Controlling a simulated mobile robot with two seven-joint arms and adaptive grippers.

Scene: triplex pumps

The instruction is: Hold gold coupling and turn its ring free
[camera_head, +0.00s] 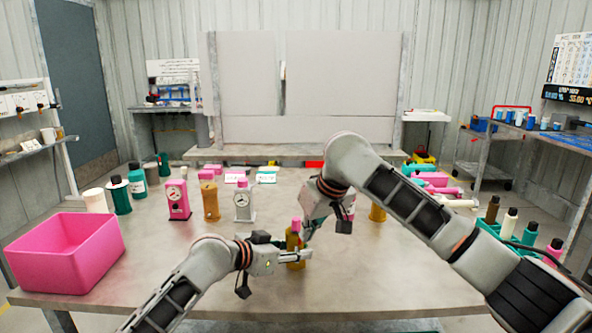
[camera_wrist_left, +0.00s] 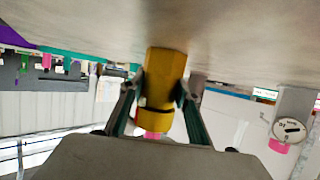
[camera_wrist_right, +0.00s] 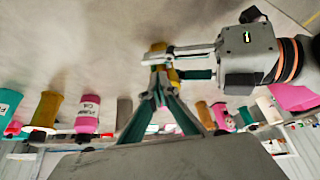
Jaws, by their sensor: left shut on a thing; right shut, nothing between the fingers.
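The gold coupling (camera_head: 293,246) stands upright near the front middle of the table, with a pink piece (camera_head: 296,223) at its top. My left gripper (camera_head: 297,256) is shut around its gold body from the left. The left wrist view shows the gold body (camera_wrist_left: 165,72) between both fingers, a dark band near its top and the pink end (camera_wrist_left: 152,135) partly hidden by the gripper housing. My right gripper (camera_head: 307,236) is just above and right of the coupling, shut and empty. In the right wrist view its fingertips (camera_wrist_right: 160,78) meet close by the coupling; contact is unclear.
A pink bin (camera_head: 65,255) stands at the left. A pink gauge unit (camera_head: 177,200), a gold one (camera_head: 209,200) and a white gauge (camera_head: 244,204) stand behind my left arm. Several bottles (camera_head: 510,222) stand at the right. The table's front right is clear beneath my right arm.

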